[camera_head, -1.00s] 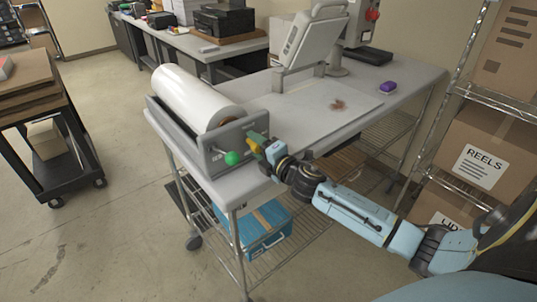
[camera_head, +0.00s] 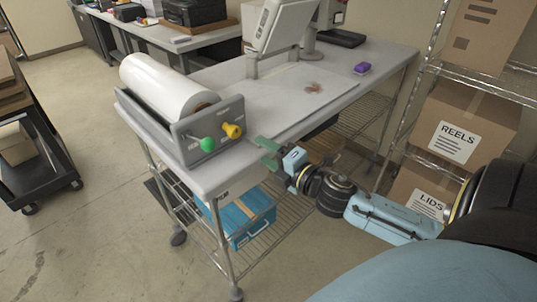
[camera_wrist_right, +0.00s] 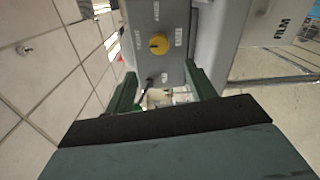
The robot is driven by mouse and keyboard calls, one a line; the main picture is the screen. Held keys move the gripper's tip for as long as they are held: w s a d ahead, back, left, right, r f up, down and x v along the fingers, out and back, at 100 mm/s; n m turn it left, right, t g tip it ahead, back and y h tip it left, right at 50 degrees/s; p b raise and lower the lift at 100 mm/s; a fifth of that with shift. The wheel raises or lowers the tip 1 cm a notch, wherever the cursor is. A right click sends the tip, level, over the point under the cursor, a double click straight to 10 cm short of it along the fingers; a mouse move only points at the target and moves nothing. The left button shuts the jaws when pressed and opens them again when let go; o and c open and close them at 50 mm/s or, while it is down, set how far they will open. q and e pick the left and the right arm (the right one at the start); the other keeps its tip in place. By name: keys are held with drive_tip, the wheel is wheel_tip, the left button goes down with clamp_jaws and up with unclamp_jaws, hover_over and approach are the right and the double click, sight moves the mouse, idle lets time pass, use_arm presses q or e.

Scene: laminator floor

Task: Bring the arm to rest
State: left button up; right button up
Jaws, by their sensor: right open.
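My right arm comes in from the lower right. Its gripper (camera_head: 268,150) is at the near edge of the wheeled table (camera_head: 215,174), just right of the roll holder. In the right wrist view the two green fingers of the gripper (camera_wrist_right: 160,78) are apart with nothing between them. A yellow knob (camera_head: 232,131) on the holder's end plate is ahead of the fingers and clear of them; it also shows in the right wrist view (camera_wrist_right: 159,44). A green ball knob (camera_head: 207,144) sits left of it. My left gripper is not in view.
The grey holder (camera_head: 186,140) carries a white film roll (camera_head: 166,87). A tilted screen (camera_head: 278,27) and a purple object (camera_head: 362,68) stand on the table. A blue case (camera_head: 240,214) is on the lower shelf. A rack with boxes (camera_head: 462,121) stands close on the right.

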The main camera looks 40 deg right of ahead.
drive_tip(key=shift+f, duration=0.1)
idle(0.5)
drive_tip(key=s+d+f+m+g+h+b, duration=0.2)
drive_tip(key=f+m, duration=0.1)
drive_tip(key=f, duration=0.8)
drive_tip(key=s+d+f+m+g+h+b, duration=0.1)
drive_tip(key=d+f+m+g+b, duration=0.15)
drive_tip(key=f, duration=0.95)
drive_tip(key=s+f+m+g+b, duration=0.1)
drive_tip(key=s+f+m+g, duration=0.2)
drive_tip(key=f, duration=0.6)
drive_tip(key=s+f+m+g+b, duration=0.1)
drive_tip(key=s+f+m, duration=0.1)
drive_tip(key=s+f, duration=0.5)
drive_tip(key=s+a+f+m+g+b, duration=0.1)
drive_tip(key=s+a+f+m+g, duration=0.1)
drive_tip(key=s+a+f, duration=0.3)
drive_tip(key=s+a+f+m+g+y+b, duration=0.1)
drive_tip(key=s+a+f, duration=0.4)
drive_tip(key=s+f, duration=0.6)
drive_tip(key=s+a+f+m+g+b, duration=0.2)
drive_tip(key=s+a+f+m+g, duration=0.2)
drive_tip(key=s+f, duration=0.5)
drive_tip(key=shift+s+a+m+g, duration=0.4)
drive_tip(key=shift+s+m+g, duration=0.05)
drive_tip(key=shift+s, duration=0.5)
